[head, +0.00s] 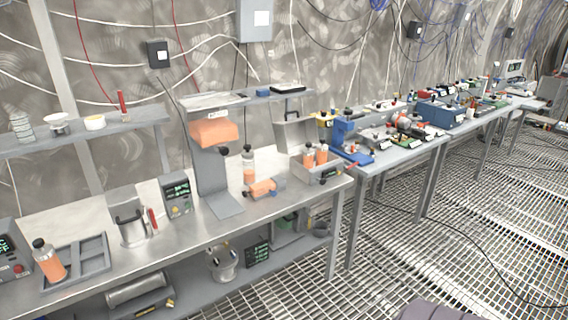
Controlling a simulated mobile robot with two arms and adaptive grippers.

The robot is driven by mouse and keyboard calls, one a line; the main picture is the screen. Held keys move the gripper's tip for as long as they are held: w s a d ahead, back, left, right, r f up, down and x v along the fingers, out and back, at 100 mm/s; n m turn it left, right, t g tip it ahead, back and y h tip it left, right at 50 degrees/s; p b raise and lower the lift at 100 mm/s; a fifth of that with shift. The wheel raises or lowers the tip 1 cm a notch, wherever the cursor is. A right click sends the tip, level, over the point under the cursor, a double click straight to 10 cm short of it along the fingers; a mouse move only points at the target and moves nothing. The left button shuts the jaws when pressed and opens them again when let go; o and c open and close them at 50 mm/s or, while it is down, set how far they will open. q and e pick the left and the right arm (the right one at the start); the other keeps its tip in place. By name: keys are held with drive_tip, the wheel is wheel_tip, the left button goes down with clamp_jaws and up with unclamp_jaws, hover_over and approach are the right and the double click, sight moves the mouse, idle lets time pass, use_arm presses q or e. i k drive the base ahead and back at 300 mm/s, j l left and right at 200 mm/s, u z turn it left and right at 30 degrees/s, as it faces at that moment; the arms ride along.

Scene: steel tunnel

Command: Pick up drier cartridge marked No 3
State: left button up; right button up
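Several orange cartridge-like bottles are on the near steel bench (105,222); no number can be read on any. One with a black cap (48,262) stands tilted in a grey divided tray (93,264) at the left. One with a clear upper part (249,168) stands upright near the middle. An orange piece (262,188) lies on its side in front of it. Two more dark-capped orange bottles (308,156) stand side by side in an open grey box (322,176) at the right end. Neither of my grippers shows in the head view.
A grey stand with an orange head (213,133), a meter with a green display (177,195) and a metal cup (131,225) stand on the bench. A narrow shelf (90,130) runs behind. More crowded benches (400,155) continue right. The grating floor (430,240) is mostly open.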

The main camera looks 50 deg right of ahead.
sight(322, 149)
drive_tip(key=z, duration=1.85)
drive_tip(key=i+j+z, duration=0.1)
drive_tip(key=i+z, duration=0.2)
drive_tip(key=i, duration=0.5)
